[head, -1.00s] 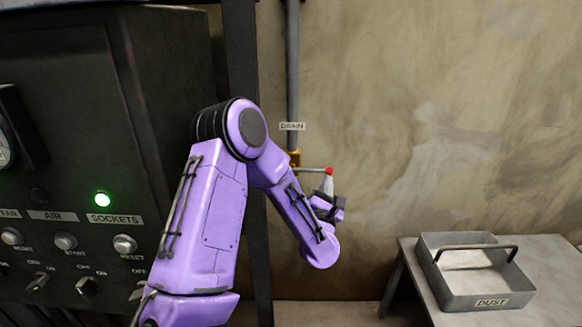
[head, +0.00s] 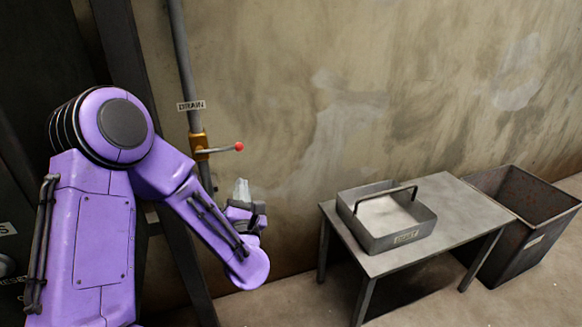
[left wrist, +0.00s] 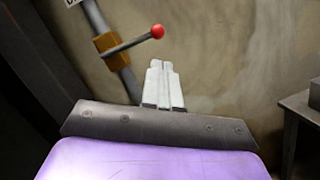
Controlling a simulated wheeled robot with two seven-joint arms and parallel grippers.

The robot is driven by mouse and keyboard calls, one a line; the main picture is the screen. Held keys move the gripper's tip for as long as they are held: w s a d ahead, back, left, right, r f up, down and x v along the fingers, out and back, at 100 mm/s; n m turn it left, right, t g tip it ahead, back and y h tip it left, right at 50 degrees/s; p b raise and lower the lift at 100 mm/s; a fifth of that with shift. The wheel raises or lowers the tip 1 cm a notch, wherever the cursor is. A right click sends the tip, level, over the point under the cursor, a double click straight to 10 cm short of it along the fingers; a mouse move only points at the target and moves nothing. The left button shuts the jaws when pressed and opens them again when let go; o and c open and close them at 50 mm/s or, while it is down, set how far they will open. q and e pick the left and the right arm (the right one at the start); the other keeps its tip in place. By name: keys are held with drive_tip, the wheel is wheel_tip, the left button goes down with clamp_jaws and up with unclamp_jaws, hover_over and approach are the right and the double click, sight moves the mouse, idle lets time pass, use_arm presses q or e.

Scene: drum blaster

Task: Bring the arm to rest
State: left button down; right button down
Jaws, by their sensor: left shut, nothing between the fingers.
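My left arm is purple and comes in from the left in the head view, bent at the elbow. My left gripper (head: 241,190) is shut and empty, with its pale fingers pointing up, below and right of the drain valve (head: 200,146). The valve is brass on a grey vertical pipe, and its lever with a red knob (head: 239,146) sticks out to the right. In the left wrist view the shut fingers (left wrist: 161,64) stand together, apart from the red knob (left wrist: 157,31) above them. My right gripper is not in view.
A low grey table (head: 455,204) stands right of the arm with a handled dust tray (head: 376,243) on it. A dark open bin (head: 528,238) stands beyond it. A dark cabinet (head: 35,100) is at the left edge.

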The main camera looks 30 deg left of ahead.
use_arm(q)
drive_tip(key=s+d+f+m+g+h+p, duration=0.1)
drive_tip(key=d+f+m+g+h+p, duration=0.1)
drive_tip(key=d+f+m+h, duration=0.65)
drive_tip(key=s+a+f+m+g+h+p, duration=0.1)
drive_tip(key=f+m+p, duration=0.35)
drive_tip(key=m, duration=0.95)
drive_tip(key=s+d+f+m+g+p, duration=0.1)
drive_tip(key=s+f+m+g, duration=0.1)
drive_tip(key=s, duration=0.6)
drive_tip(key=s+d+f+m+g+h+p, duration=0.1)
drive_tip(key=s+f+m+g+p, duration=0.1)
drive_tip(key=s+f, duration=0.5)
drive_tip(key=s+d+f+m+g+p, duration=0.2)
drive_tip(key=s+f+m+g, duration=0.2)
drive_tip(key=s, duration=0.5)
drive_tip(key=shift+f+g, duration=0.2)
drive_tip(key=shift+g, duration=0.3)
